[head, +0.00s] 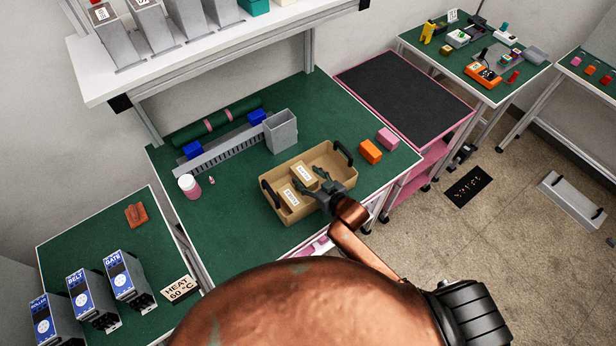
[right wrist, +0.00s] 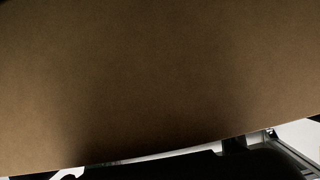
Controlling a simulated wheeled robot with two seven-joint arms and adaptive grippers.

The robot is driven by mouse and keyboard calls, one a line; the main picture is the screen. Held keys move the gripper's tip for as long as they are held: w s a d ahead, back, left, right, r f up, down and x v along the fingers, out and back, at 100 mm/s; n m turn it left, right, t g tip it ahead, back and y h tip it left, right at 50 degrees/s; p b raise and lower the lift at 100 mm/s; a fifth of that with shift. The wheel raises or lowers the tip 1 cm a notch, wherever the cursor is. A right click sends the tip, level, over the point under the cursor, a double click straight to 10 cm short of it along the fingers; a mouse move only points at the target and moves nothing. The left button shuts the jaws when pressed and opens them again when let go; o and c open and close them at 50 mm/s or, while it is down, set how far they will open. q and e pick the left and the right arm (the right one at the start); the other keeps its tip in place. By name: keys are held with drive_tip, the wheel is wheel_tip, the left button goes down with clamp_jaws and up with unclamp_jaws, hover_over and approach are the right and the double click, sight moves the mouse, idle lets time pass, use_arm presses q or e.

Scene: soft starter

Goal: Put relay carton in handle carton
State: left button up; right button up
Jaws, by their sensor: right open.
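The handle carton (head: 272,206), a tan open box with black handles at its two ends, stands on the green bench. Two small pale cartons with white labels lie inside it, a left one (head: 290,198) and a right one (head: 304,174); I cannot read which is the relay carton. My right gripper (head: 318,181) is open, over the front part of the handle carton and beside the right small carton. I cannot tell whether it touches either. In the right wrist view a plain brown cardboard surface (right wrist: 160,70) fills most of the picture. My left gripper is not in view.
An orange block (head: 370,151) and a pink block (head: 388,139) stand right of the handle carton. A grey open bin (head: 281,132) and a grey slotted rail (head: 225,150) are behind it. A white-capped bottle (head: 189,187) stands at left. The bench's front left is clear.

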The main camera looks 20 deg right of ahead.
drive_tip(key=shift+r, duration=0.1)
drive_tip(key=v, duration=1.2)
